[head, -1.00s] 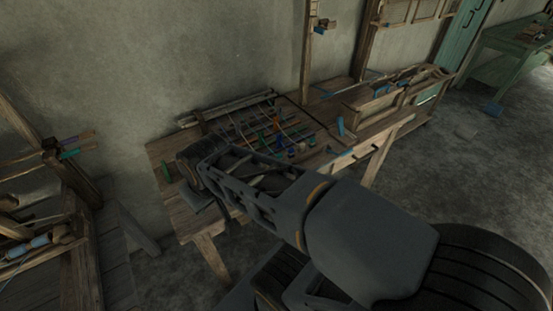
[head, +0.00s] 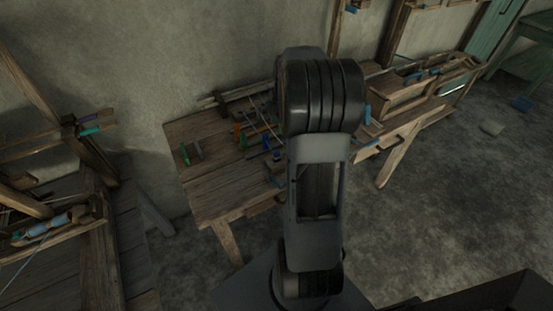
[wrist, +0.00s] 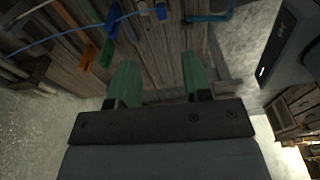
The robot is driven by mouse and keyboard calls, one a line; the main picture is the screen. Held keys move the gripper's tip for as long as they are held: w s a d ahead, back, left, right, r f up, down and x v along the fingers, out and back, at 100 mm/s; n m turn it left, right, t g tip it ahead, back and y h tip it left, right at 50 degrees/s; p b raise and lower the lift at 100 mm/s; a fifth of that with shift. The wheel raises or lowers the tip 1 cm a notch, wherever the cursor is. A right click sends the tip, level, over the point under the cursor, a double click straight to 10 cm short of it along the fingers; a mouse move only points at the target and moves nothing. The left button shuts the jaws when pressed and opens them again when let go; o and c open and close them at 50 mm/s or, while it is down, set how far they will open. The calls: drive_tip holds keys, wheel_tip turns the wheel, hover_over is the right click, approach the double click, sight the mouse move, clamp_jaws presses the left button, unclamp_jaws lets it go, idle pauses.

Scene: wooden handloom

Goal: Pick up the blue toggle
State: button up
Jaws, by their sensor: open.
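Several small blue pieces show, and I cannot tell for sure which is the blue toggle. In the wrist view two short blue blocks, one (wrist: 161,10) and another (wrist: 143,8), sit at the top edge, above the gap between my fingers. A longer blue piece (wrist: 112,20) lies left of them. In the head view a small blue piece (head: 277,155) shows on the bench beside my arm. My gripper (wrist: 160,78) is open, its two green fingers apart with nothing between them. In the head view my arm hides the gripper and part of the bench.
The wooden bench (head: 215,185) carries orange and green pieces, such as an orange one (wrist: 89,55) and a green one (wrist: 107,54). A blue bracket (wrist: 208,17) is at the upper right. A wooden loom frame (head: 95,165) stands left; bare floor (head: 440,190) lies right.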

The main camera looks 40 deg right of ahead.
sight(277, 153)
drive_tip(key=f, duration=0.8)
drive_tip(key=shift+a+f, duration=0.2)
drive_tip(key=shift+f, duration=0.1)
drive_tip(key=shift+a+f+p, duration=0.15)
drive_tip(key=shift+a+f, duration=0.05)
drive_tip(key=shift+f, duration=0.7)
drive_tip(key=shift+a+f+p, duration=0.15)
drive_tip(key=shift+f+p, duration=0.05)
drive_tip(key=shift+f, duration=0.75)
drive_tip(key=shift+a+f+p, duration=0.15)
drive_tip(key=shift+a+f, duration=0.05)
drive_tip(key=shift+f, duration=0.7)
drive_tip(key=shift+c, duration=0.4)
clamp_jaws()
